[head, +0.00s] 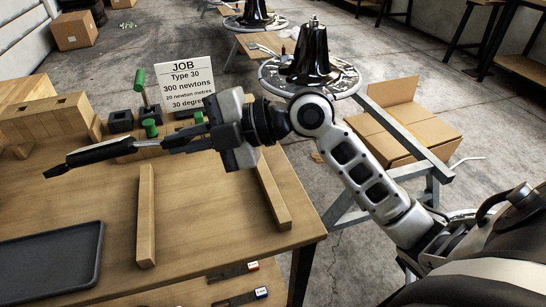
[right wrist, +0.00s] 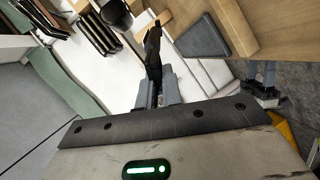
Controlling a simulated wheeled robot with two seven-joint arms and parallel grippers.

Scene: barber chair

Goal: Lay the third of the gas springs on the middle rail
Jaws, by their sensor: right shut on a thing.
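My right gripper (head: 168,143) reaches in from the right above the table and is shut on a gas spring (head: 105,152). The spring has a black cylinder and a thin bright rod at the gripper end; it points left, tilted slightly down, clear of the tabletop. In the right wrist view the fingers (right wrist: 158,95) grip the dark spring (right wrist: 153,52). Two wooden rails lie on the table (head: 205,225): one (head: 146,220) near the middle and one (head: 272,192) near the right edge. I cannot tell which is the middle rail. My left gripper is not in view.
A job sign (head: 183,83) stands at the back, beside green-handled tools (head: 140,80) and dark blocks (head: 121,121). Wooden blocks (head: 45,118) stand at the back left. A dark tray (head: 50,262) lies at the front left. An open cardboard box (head: 405,135) is beyond the table.

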